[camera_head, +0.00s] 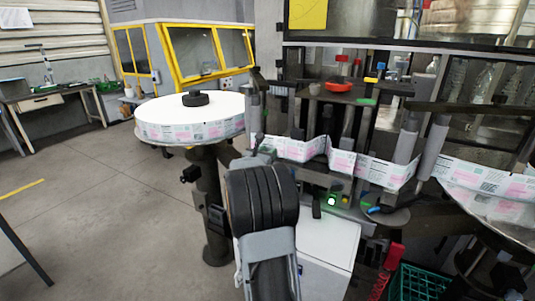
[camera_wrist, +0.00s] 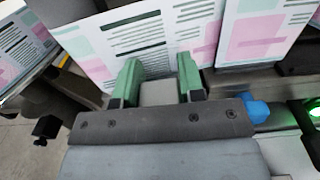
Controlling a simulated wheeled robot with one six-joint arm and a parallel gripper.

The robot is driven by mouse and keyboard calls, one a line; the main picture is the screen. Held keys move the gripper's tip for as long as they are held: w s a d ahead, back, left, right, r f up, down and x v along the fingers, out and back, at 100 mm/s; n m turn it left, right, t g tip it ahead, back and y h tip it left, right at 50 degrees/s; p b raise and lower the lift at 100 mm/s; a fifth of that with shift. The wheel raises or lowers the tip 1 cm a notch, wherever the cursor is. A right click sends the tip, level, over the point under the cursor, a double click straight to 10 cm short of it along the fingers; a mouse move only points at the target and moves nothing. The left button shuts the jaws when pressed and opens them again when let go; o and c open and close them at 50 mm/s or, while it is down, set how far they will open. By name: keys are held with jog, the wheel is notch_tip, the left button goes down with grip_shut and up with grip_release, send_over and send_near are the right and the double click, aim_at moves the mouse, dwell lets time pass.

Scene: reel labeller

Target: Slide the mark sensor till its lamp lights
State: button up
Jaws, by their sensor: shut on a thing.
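In the wrist view my gripper (camera_wrist: 159,80) has its two green-tipped fingers closed on a small grey block (camera_wrist: 158,93), which looks like the mark sensor. The block sits right in front of the printed label web (camera_wrist: 160,35). In the head view my arm hides the gripper and the block. A lamp (camera_head: 331,200) glows bright green on the machine front, right of my arm. Its green glow also shows at the right edge of the wrist view (camera_wrist: 316,110). I cannot tell whether this lamp belongs to the sensor.
The label web (camera_head: 375,170) runs across the machine between a white reel (camera_head: 190,112) on the left and another reel (camera_head: 495,205) on the right. A blue knob (camera_wrist: 255,109) sits just right of my gripper. A green crate (camera_head: 410,283) stands low at right. Floor at left is clear.

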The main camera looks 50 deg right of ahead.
grip_shut()
jog(key=shift+f+b, duration=0.2)
jog(key=shift+b, duration=0.6)
jog(key=shift+s+d+b, duration=0.1)
jog(key=shift+s+b, duration=0.1)
jog(key=shift+b, duration=0.8)
jog(key=shift+r, duration=0.25)
jog(key=o, duration=0.8)
grip_release()
jog(key=b+v, duration=0.3)
jog(key=v, duration=1.1)
jog(key=shift+f, duration=0.1)
